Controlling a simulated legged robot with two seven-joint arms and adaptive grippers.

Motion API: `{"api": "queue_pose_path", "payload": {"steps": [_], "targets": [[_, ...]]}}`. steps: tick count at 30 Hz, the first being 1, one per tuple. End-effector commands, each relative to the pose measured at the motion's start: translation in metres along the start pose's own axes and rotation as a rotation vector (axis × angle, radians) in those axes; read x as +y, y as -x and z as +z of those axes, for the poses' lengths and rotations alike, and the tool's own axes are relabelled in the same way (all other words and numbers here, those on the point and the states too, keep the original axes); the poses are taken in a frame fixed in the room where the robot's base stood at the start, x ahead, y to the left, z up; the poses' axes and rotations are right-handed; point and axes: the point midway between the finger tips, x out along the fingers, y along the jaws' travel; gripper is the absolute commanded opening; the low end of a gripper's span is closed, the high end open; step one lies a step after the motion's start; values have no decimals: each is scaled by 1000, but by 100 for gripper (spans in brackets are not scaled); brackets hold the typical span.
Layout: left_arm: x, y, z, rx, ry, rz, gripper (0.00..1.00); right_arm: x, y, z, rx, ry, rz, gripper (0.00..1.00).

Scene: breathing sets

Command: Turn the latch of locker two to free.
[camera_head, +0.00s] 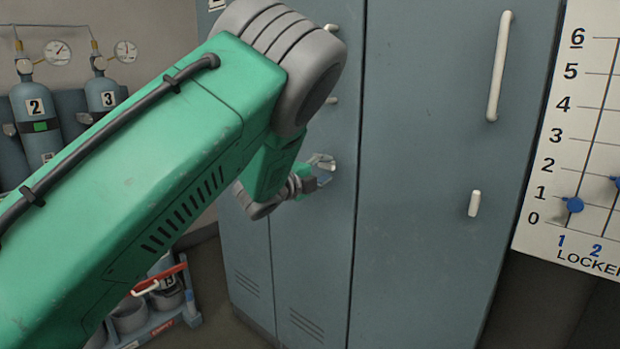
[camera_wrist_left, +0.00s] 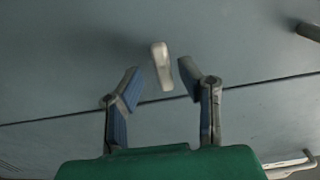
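My left gripper (camera_head: 318,172) is at the front of a grey-blue locker door (camera_head: 318,240), partly hidden behind my own green arm in the head view. In the left wrist view the left gripper (camera_wrist_left: 161,82) is open, its two blue-padded fingers apart. A pale latch (camera_wrist_left: 161,66) on the door shows just beyond and between the fingertips. I cannot tell whether a finger touches it. The locker's number is not readable. The wider door to the right has its own pale latch (camera_head: 474,203), roughly upright. My right gripper is not in view.
A long handle (camera_head: 499,66) stands out from the right door. A white board (camera_head: 572,150) with blue markers hangs at the far right. Gas cylinders (camera_head: 36,122) with gauges stand at the left. A crate with a red handle (camera_head: 158,279) holds cylinders on the floor.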

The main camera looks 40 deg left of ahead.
Motion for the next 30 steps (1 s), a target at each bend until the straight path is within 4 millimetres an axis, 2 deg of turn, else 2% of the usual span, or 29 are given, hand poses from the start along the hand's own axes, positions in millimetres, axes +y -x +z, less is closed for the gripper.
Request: {"api": "queue_pose_path", "payload": {"steps": [6,13,18,30], "targets": [[2,49,0,-2,2,4,33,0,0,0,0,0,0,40],[3,86,0,-1,1,6,33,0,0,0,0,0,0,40],[3,97,0,1,1,5,33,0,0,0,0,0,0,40],[3,98,0,1,1,5,33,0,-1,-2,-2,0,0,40]]}}
